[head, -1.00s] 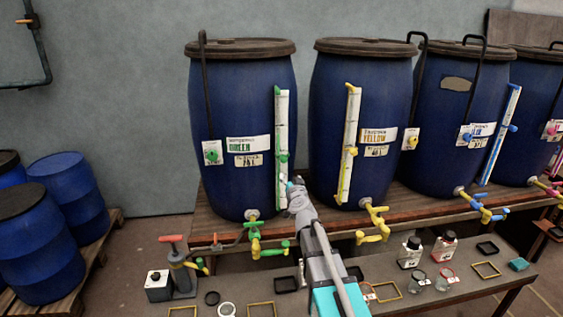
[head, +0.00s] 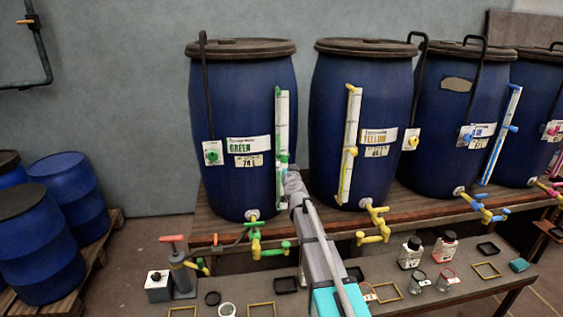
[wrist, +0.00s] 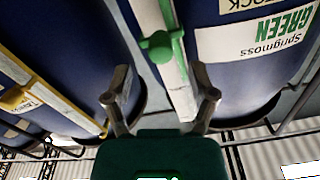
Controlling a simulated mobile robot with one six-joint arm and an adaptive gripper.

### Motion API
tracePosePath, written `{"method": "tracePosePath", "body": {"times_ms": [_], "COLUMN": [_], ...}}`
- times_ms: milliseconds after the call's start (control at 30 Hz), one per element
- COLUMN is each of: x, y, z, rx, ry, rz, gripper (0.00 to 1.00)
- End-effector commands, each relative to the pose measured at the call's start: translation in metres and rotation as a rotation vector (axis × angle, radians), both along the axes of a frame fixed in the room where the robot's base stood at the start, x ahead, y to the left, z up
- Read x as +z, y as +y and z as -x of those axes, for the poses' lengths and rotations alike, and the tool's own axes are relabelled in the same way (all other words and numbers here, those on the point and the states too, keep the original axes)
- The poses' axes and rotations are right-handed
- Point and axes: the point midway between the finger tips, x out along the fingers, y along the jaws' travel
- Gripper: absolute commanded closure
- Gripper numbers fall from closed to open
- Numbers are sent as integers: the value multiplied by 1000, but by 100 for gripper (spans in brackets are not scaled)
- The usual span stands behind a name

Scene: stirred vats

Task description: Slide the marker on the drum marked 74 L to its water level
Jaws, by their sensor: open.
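The drum marked 74 L (head: 225,95) is the blue one with the GREEN label. A white upright gauge strip (head: 283,120) with a green tube runs down its right front. The green marker (head: 284,159) sits on the gauge's lower half; it shows in the wrist view (wrist: 160,47), where the picture is upside down. My gripper (wrist: 161,70) is open and empty, its fingers either side of the gauge strip. The marker is just beyond the fingertips, around their middle. In the head view my gripper (head: 291,174) is just below the marker. I cannot make out the water level.
The yellow-labelled drum (head: 360,100) stands close to the right, with its own gauge. A green tap (head: 256,240) is below the 74 L drum. Bottles, jars and small trays lie on the low front bench (head: 235,296). Blue barrels (head: 68,195) stand at left.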

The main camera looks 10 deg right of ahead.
Motion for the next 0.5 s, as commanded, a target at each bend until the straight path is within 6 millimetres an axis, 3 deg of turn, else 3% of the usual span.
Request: {"method": "tracePosePath", "body": {"times_ms": [33, 200, 500], "x": [0, 0, 0], "y": [0, 0, 0], "z": [-12, -32, -47], "rx": [0, 0, 0], "ry": [0, -1, -1], "rz": [0, 0, 0], "gripper": [27, 27, 27]}}
